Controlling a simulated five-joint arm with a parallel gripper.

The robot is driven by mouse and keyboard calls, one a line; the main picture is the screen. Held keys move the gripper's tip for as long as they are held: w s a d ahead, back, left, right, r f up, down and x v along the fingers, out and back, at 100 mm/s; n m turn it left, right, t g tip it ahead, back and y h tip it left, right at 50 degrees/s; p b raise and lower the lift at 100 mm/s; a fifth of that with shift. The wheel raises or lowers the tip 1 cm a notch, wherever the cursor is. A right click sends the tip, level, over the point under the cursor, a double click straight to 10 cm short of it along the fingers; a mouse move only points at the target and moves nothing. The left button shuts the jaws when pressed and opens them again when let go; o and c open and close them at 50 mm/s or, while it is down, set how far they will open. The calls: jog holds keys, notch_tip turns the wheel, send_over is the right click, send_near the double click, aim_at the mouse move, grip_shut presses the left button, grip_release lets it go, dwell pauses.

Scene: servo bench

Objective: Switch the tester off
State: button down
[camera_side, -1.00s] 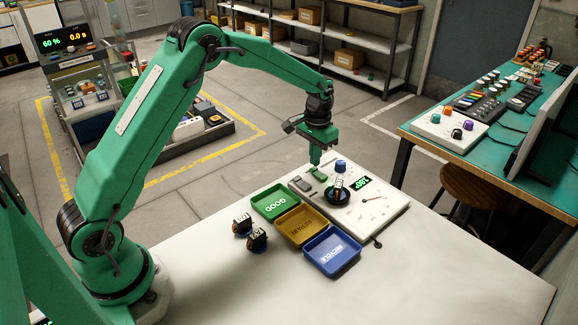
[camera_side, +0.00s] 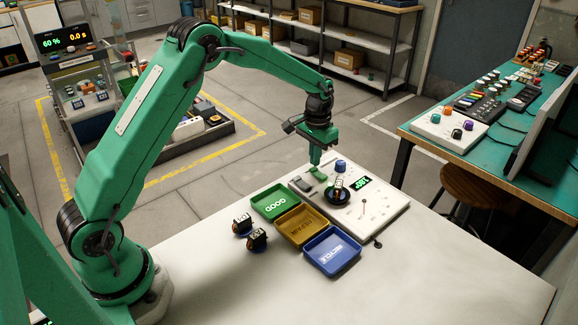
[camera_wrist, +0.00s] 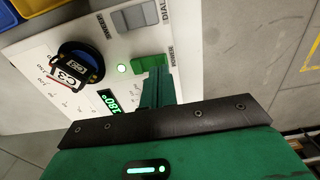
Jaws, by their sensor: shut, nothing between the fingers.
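The tester (camera_side: 385,210) is a white panel on the bench. Its green rocker switch (camera_wrist: 150,62) has POWER printed beside it in the wrist view. The green display (camera_side: 360,182) is lit and seems to read 180° in the wrist view (camera_wrist: 109,102). A servo labelled C3 (camera_wrist: 72,70) sits in the black round mount. My gripper (camera_side: 316,162) is shut and empty, pointing down close over the switch. In the wrist view its fingertips (camera_wrist: 154,82) overlap the switch's near edge; I cannot tell whether they touch.
A blue knob (camera_side: 341,166) stands right of my gripper. A grey part (camera_wrist: 138,15) lies beyond the switch. Green (camera_side: 274,203), yellow (camera_side: 295,228) and blue (camera_side: 332,250) trays lie along the tester's near side. Two servos (camera_side: 242,225) stand left of them. The bench's front is clear.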

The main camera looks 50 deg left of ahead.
aim_at(314, 170)
jog(key=shift+f, duration=0.95)
dwell(1.1)
jog(key=shift+r, duration=3.5)
jog(key=s+d+r+t, duration=0.2)
jog(key=s+r+t, duration=0.1)
jog(key=s+r, duration=1.1)
jog(key=s+d+t, duration=0.1)
jog(key=s+t, duration=0.1)
jog(key=s, duration=1.6)
jog(key=shift+t, duration=0.3)
